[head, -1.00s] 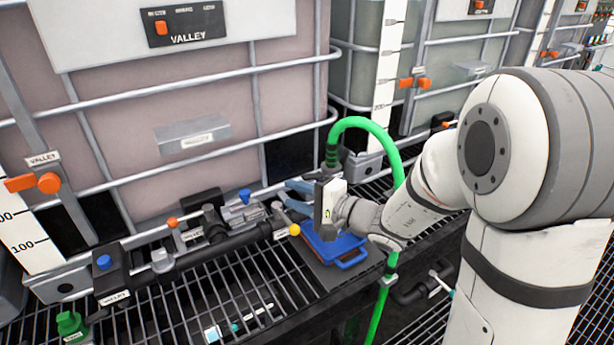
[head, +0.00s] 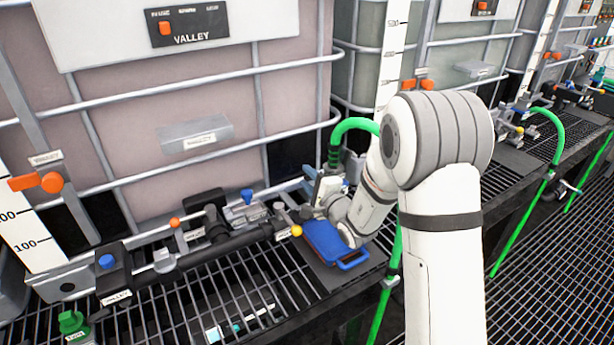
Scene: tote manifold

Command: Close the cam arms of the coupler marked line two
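A green hose (head: 334,150) arches down behind my gripper to a pipe end beside the pink tank. The coupler there is mostly hidden by my gripper and wrist, so its cam arms and any line two mark cannot be made out. My gripper (head: 308,190) is at this hose end, above the back of a blue tray (head: 322,236). Its fingers are small and partly hidden; I cannot tell whether they are open or touch anything. A grey valve fitting with a yellow knob (head: 296,231) sits just left of my gripper.
A dark manifold pipe (head: 240,243) with labelled valves runs left over a grating (head: 185,300). Tank cage bars (head: 200,80) stand close behind. Another green hose (head: 548,115) with fittings is at the right. The lower right floor grating is clear.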

